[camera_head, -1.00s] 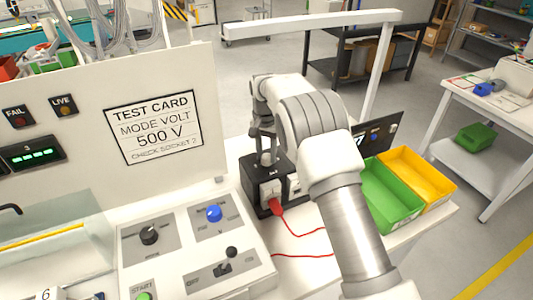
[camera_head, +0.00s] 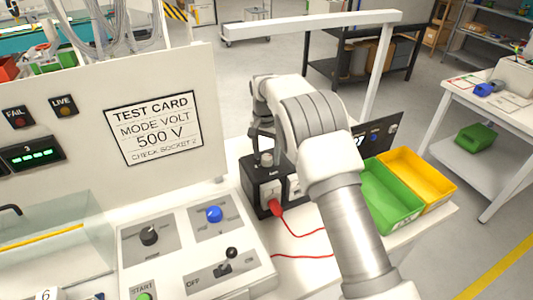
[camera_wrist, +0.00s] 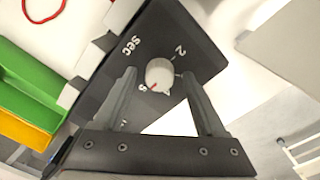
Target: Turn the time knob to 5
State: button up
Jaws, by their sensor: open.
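In the wrist view the time knob (camera_wrist: 159,73) is a small pale round knob on a black panel (camera_wrist: 196,50). The panel carries the labels "sec", "2" and one that looks like "5". A red mark shows at the knob's lower left, near the "5"-like label, and a pale pointed tip shows at its lower right. I cannot tell for sure which one is the pointer. My gripper (camera_wrist: 158,77) is open, with one finger on each side of the knob and visible gaps between.
In the head view a black socket box (camera_head: 250,185) with a red plug (camera_head: 276,207) and red cable stands by my arm. Green (camera_head: 388,205) and yellow (camera_head: 425,178) bins are at the right. A test card (camera_head: 153,128) reads 500 V. A control panel (camera_head: 195,265) has black and blue knobs.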

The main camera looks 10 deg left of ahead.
aim_at(265, 156)
jog(key=shift+r, duration=0.1)
notch_tip(265, 156, up, 17)
jog(key=shift+a+p, duration=0.25)
jog(key=shift+p, duration=0.2)
jog(key=shift+r, duration=0.1)
